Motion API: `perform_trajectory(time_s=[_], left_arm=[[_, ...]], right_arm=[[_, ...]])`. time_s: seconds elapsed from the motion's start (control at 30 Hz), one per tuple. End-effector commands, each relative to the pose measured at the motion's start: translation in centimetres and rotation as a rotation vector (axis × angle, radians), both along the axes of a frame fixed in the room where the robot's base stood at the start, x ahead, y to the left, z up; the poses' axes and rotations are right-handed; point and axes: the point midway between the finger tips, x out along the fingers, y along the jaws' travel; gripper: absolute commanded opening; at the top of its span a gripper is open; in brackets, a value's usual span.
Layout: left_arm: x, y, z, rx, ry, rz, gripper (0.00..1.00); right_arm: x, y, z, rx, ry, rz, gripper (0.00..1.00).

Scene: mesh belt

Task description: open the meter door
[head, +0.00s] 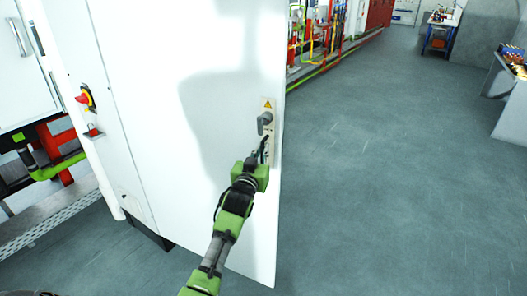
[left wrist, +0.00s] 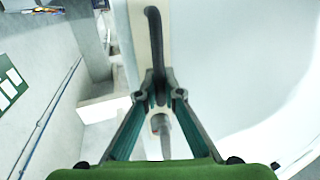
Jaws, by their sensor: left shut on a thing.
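The meter door (head: 215,60) is a large white panel in the head view, with its free right edge beside open floor. A pale plate on it near that edge carries a grey knob (head: 264,121) and, below it, a dark handle (head: 264,147). My left gripper (head: 262,160) is at this handle, its fingertips partly hidden. In the left wrist view the two fingers close on the dark curved handle (left wrist: 154,40), and the grey knob (left wrist: 163,127) shows between them. I cannot tell how far the door stands from its frame. My right gripper is out of view.
A red and yellow switch (head: 86,98) is on the cabinet at left. Pipes (head: 310,45) run along the back wall. Workbenches (head: 440,30) stand at the far right. The grey floor (head: 385,150) right of the door is clear.

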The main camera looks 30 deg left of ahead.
Motion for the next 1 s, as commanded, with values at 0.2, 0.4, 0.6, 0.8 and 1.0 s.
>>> perform_trajectory(time_s=[0.2, 0.4, 0.6, 0.8, 1.0], left_arm=[[0.1, 0.0, 0.1, -0.003, -0.004, -0.002, 0.0], [0.0, 0.0, 0.1, -0.002, -0.004, -0.002, 0.0], [0.0, 0.0, 0.1, -0.001, -0.002, -0.001, 0.15], [-0.1, 0.0, 0.1, 0.0, -0.002, 0.0, 0.15], [-1.8, -0.5, 0.0, -0.001, -0.001, -0.001, 0.15]], right_arm=[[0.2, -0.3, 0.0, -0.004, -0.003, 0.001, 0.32], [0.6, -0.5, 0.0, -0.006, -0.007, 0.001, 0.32], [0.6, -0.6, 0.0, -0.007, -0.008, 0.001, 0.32], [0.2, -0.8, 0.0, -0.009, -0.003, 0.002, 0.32], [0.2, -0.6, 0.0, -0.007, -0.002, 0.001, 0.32]])
